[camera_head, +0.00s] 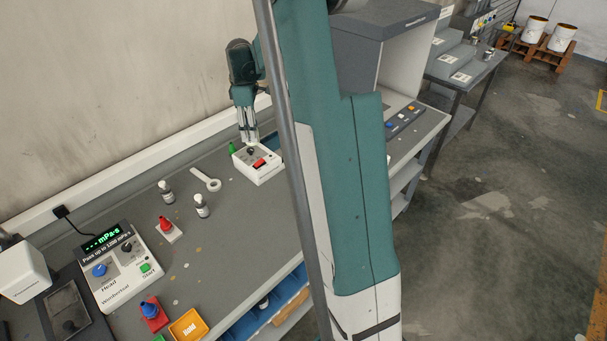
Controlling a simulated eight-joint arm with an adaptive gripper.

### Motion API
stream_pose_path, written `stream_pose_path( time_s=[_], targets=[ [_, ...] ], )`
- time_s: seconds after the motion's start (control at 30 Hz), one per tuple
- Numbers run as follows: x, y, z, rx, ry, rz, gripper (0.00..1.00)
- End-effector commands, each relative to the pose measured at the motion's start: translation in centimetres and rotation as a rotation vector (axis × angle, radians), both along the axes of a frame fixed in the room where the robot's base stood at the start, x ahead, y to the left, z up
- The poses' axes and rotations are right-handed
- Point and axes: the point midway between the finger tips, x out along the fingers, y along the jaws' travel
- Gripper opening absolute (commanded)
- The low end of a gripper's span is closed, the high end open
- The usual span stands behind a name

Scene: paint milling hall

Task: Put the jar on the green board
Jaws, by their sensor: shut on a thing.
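My gripper (248,136) points down at the back of the bench, over a white box (262,172) with a red switch. Its fingers are closed at a small dark round thing (250,149) at the box top. Whether this is a knob or a separate piece is too small to tell. No thing is clearly the jar. A red-topped piece (166,224) stands on a white board, and a blue-topped piece (150,308) on a red board. A green patch (159,338), possibly the green board, is cut off at the bottom edge.
A display device (118,266) stands at left, a yellow tray (188,326) at the front. A green-topped piece (232,148) is close beside my gripper. My arm covers the bench's right part.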

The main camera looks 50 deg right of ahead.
Motion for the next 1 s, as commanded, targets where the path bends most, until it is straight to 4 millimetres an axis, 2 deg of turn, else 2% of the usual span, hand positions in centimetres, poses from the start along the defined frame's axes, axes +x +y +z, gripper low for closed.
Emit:
stream_pose_path(
  time_s=[0.1,0.5,0.87,1.0],
  targets=[
    [-2.4,-2.6,0.0,0.0,0.0,-0.041,0.1],
    [-10.3,-9.6,-0.2,0.0,0.0,-0.166,0.1],
    [-15.1,-12.9,-0.3,0.0,0.0,-0.238,0.1],
    [-15.0,-13.0,-2.2,0.0,0.0,-0.237,0.1]
  ],
)
